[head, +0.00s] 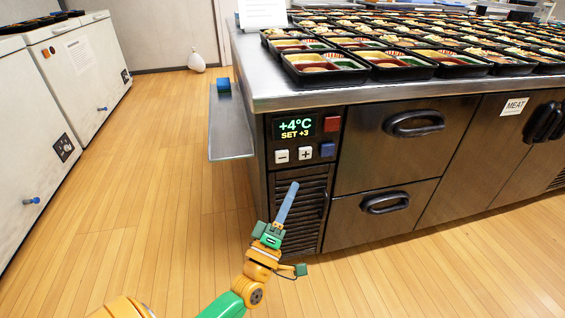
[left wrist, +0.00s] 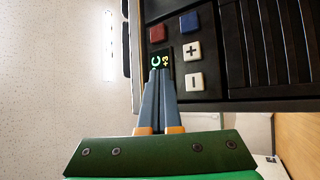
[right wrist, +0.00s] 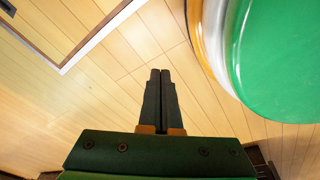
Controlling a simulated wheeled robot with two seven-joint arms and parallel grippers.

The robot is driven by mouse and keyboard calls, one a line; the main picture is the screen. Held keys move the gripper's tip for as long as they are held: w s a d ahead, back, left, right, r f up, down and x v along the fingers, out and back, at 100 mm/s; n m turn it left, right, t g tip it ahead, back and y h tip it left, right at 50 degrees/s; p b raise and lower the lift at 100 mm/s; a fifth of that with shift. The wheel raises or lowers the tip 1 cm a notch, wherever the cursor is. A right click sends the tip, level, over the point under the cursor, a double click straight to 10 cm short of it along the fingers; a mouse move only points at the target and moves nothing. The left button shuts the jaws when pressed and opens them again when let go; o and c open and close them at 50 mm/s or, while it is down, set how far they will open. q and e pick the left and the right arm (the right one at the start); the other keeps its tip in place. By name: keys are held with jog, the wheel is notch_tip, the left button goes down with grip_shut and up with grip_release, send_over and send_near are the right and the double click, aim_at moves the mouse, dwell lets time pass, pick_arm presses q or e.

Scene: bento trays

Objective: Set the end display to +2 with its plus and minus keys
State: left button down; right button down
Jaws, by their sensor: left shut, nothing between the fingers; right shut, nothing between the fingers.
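The end display (head: 295,126) on the counter's end panel reads +4°C with SET +3 below it. Under it sit a white minus key (head: 282,156) and a white plus key (head: 305,154). In the left wrist view, the minus key (left wrist: 194,80), the plus key (left wrist: 192,51) and part of the display (left wrist: 160,60) show, partly behind the fingers. My left gripper (head: 294,186) is shut and empty, pointing up in front of the vent below the keys. Its fingertips also show in the left wrist view (left wrist: 159,72). My right gripper (right wrist: 160,72) is shut and empty over the wooden floor.
A red key (head: 332,124) and a blue key (head: 327,150) sit right of the display. Drawers with black handles (head: 414,124) lie further right. Bento trays (head: 320,68) cover the steel top (head: 262,88). A side shelf (head: 231,140) juts out left.

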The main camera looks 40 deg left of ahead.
aim_at(288, 152)
pick_arm(q)
jog(key=shift+w, duration=0.1)
